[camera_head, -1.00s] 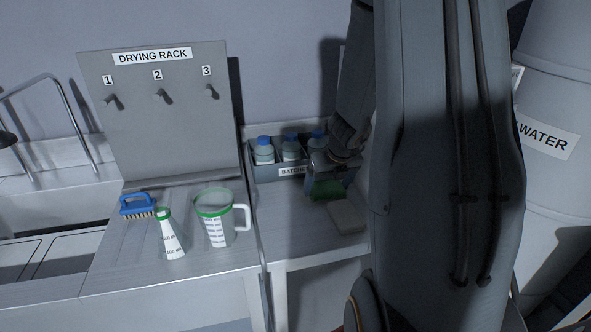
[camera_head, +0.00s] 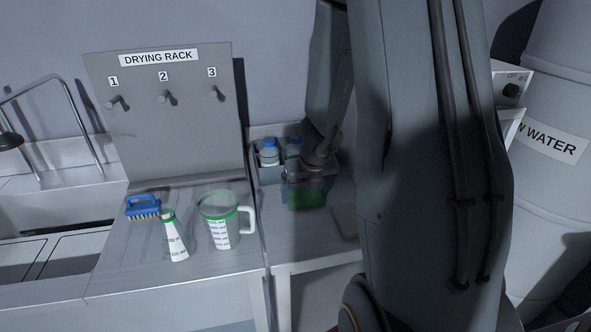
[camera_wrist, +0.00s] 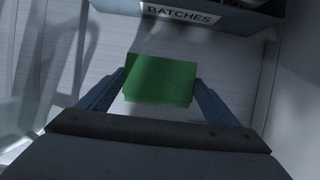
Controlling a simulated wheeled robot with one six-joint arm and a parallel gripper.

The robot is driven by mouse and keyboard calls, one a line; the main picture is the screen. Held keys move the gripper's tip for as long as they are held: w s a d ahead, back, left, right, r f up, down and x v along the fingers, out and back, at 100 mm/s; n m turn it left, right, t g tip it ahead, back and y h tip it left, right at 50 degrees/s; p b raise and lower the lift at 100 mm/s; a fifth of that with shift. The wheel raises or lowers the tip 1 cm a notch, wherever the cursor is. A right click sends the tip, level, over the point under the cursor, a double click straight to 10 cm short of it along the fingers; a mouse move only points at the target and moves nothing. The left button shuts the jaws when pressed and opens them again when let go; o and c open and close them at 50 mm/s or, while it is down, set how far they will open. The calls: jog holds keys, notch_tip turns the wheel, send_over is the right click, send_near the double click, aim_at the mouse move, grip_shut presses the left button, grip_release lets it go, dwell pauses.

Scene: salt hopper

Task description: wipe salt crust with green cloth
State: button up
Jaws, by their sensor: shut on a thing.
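A green cloth (camera_wrist: 160,80) is held between the two fingers of my gripper (camera_wrist: 160,90) in the wrist view, folded into a block shape. In the head view the cloth (camera_head: 305,197) shows below my gripper (camera_head: 304,185), over the bench in front of the grey bin. The gripper is shut on the cloth. I cannot tell whether the cloth touches the bench. No salt crust can be made out in either view.
A bin (camera_head: 270,174) labelled BATCHES holds blue-capped bottles (camera_head: 268,152) behind the gripper. A pale flat block (camera_head: 345,222) lies to its right.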

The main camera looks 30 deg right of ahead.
jog(key=shift+w+a, duration=0.2)
jog(key=shift+a, duration=0.65)
jog(key=shift+w+a+r, duration=0.1)
jog(key=shift+r, duration=0.05)
jog(key=shift+r+p, duration=0.2)
jog(key=shift+p, duration=0.5)
jog(key=shift+r+p, duration=0.35)
jog(key=shift+r, duration=0.5)
jog(key=shift+r+p, duration=0.3)
jog(key=shift+p, duration=0.1)
notch_tip(320, 180, up, 5)
jog(key=p, duration=0.6)
